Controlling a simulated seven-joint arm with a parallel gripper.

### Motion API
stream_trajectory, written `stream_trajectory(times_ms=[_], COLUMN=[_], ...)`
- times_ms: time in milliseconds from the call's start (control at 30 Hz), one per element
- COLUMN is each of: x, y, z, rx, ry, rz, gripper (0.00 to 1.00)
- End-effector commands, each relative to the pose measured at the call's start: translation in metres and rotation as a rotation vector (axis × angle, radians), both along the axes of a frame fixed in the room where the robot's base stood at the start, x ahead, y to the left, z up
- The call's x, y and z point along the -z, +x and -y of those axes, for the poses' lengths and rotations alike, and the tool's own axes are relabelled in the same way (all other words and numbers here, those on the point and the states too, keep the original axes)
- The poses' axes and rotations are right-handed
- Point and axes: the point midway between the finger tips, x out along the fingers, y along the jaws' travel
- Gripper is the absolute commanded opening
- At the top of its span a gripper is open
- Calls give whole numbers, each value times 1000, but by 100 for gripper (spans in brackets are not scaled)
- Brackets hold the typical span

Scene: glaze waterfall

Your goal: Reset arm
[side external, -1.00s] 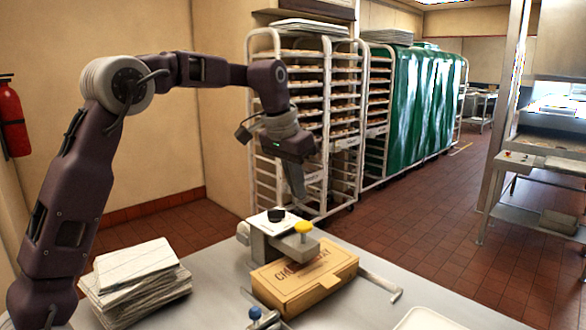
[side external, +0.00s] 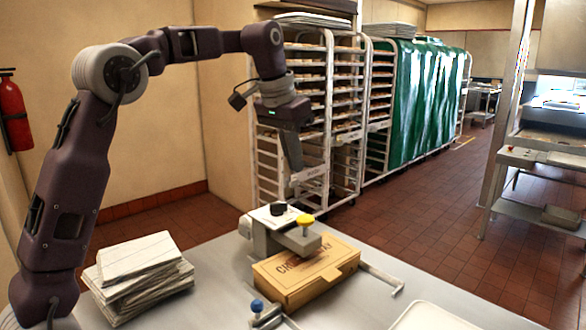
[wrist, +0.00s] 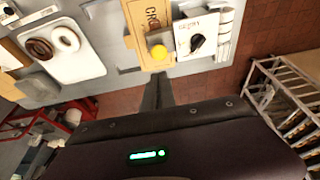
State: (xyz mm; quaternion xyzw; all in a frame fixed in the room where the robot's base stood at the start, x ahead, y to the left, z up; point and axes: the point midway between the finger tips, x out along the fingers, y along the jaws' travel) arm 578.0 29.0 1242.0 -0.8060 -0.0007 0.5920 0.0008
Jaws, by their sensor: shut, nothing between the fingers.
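My gripper (side external: 292,150) is shut and empty. It hangs in the air above and behind the far end of the steel table (side external: 215,285), pointing down. In the wrist view my gripper (wrist: 158,82) shows as a dark closed finger pair at the middle, just below the table's edge in the picture. The fingers touch nothing.
On the table are a cardboard box (side external: 310,278), a grey device with a yellow knob (side external: 305,220), a stack of papers (side external: 140,265) and a white tray (side external: 425,318). The wrist view shows donuts (wrist: 63,36) on the tray. Wheeled racks (side external: 300,75) stand behind.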

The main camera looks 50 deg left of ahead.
Motion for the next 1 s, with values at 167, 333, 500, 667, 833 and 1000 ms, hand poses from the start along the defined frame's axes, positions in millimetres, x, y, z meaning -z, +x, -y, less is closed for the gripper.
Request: stream_trajectory(times_ms=[167, 333, 500, 667, 833, 1000], x=[-1, -21, -2, 51, 82, 84], y=[-1, -66, -199, -288, -320, -322], z=[1, 25, 60, 73, 75, 75], rx=[0, -3, -4, 0, 1, 0], ry=[0, -2, -2, -2, -3, -2], rz=[1, 41, 119, 172, 191, 189], gripper=[0, 0, 0, 0, 0, 0])
